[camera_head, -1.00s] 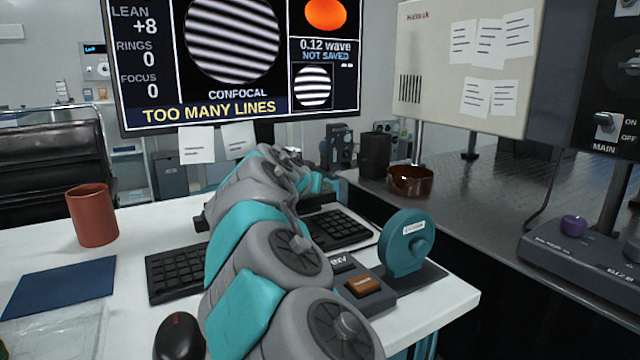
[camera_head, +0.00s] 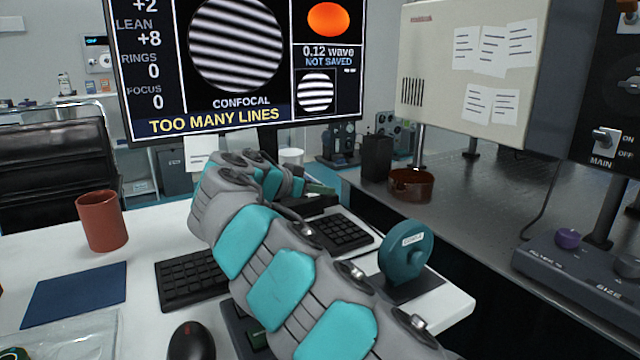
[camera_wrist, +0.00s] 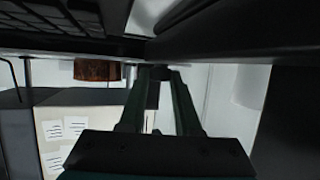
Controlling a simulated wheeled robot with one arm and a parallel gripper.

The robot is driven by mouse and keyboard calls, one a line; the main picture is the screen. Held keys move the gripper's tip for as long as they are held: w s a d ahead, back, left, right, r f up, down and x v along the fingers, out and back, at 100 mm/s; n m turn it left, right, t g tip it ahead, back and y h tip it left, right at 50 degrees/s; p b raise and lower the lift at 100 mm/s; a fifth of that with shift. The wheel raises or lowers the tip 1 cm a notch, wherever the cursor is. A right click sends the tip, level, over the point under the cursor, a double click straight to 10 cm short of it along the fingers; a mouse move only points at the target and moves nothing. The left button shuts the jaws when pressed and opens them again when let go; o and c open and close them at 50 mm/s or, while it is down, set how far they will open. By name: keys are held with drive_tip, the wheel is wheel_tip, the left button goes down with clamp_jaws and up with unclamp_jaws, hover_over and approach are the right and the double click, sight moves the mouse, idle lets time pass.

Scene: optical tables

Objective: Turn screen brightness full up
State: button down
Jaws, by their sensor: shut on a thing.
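The screen (camera_head: 235,70) is lit at the back of the desk, with striped discs and the words "TOO MANY LINES". My arm reaches over the desk toward the area below it and hides most of my gripper in the head view. In the wrist view, which looks upside down, my gripper (camera_wrist: 157,78) has its two green fingers closing in on a small dark knob-like piece (camera_wrist: 154,88). It appears shut on this piece. The knob's markings and setting cannot be read, and it is hidden in the head view.
A keyboard (camera_head: 190,277) and a mouse (camera_head: 191,341) lie around my arm. A red mug (camera_head: 102,221) and a blue mat (camera_head: 73,294) are at left. A teal dial (camera_head: 405,252) stands at the desk's right edge. A brown dish (camera_head: 411,185) sits on the optical table (camera_head: 465,206).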

drive_tip(key=shift+w+a+r+m+g+h+p, duration=0.1)
drive_tip(key=shift+r+m+g+h+p, duration=0.05)
drive_tip(key=shift+m+g+h+p, duration=0.6)
idle(0.4)
drive_tip(key=c, duration=0.6)
unclamp_jaws()
drive_tip(key=v, duration=0.6)
drive_tip(key=shift+a, duration=0.1)
drive_tip(key=shift+s+a+r, duration=0.15)
drive_tip(key=shift+s+a, duration=0.35)
drive_tip(key=shift+s, duration=0.15)
